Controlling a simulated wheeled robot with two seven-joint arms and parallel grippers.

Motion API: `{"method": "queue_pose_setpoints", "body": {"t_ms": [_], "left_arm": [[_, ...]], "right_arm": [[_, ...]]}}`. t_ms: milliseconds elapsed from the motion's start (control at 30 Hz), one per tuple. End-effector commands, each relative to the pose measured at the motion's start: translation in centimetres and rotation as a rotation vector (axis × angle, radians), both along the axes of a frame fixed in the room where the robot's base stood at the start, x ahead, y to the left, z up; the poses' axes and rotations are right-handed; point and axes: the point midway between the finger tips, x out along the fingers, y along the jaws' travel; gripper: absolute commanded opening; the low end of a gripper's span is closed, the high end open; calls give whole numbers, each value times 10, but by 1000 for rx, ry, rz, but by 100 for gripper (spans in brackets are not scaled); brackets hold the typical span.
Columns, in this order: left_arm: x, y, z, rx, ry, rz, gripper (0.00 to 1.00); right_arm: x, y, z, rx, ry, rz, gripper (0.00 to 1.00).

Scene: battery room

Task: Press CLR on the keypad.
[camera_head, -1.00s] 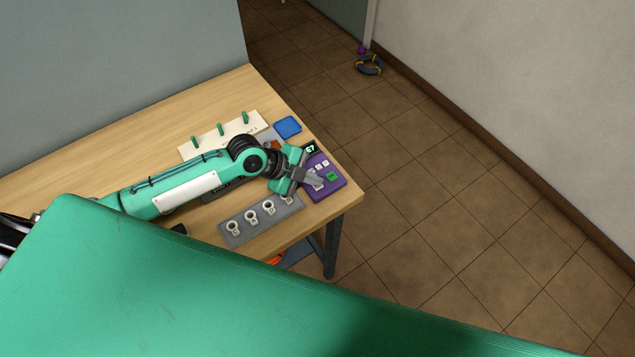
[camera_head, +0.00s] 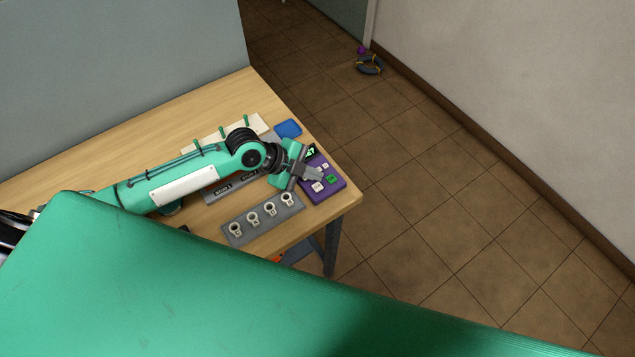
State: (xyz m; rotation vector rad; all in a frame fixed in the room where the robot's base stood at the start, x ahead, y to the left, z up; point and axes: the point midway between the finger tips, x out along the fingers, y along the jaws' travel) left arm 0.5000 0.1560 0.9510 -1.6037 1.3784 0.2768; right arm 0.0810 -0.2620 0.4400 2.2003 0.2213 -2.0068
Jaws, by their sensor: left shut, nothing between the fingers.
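The purple keypad (camera_head: 335,186) lies near the right corner of the wooden table. It has a small dark display with green characters (camera_head: 311,151), several white keys and one green key (camera_head: 331,179). The key labels are too small to read, so I cannot tell which is CLR. My left gripper (camera_head: 318,174) is shut and empty. Its fingertips are over the keypad and hide part of its upper keys. I cannot tell whether they touch a key. My right gripper is not in view.
A grey plate with several white rings (camera_head: 243,233) lies left of the keypad. A cream board with green pegs (camera_head: 259,122) and a blue square (camera_head: 288,128) lie behind. The table (camera_head: 165,123) ends just right of the keypad. A coiled ring (camera_head: 369,65) lies on the floor.

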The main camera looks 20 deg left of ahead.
Motion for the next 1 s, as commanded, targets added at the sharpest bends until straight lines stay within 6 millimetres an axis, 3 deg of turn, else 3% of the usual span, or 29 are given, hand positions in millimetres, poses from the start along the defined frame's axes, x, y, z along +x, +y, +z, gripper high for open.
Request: {"method": "queue_pose_setpoints", "body": {"t_ms": [100, 300, 1000], "left_arm": [[0, 0, 17, 1, -1, 0, 0], [0, 0, 31, 1, 1, 1, 0], [0, 0, 30, 0, 1, 1, 0]], "right_arm": [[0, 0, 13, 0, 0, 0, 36], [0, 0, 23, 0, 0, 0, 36], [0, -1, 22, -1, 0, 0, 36]]}}
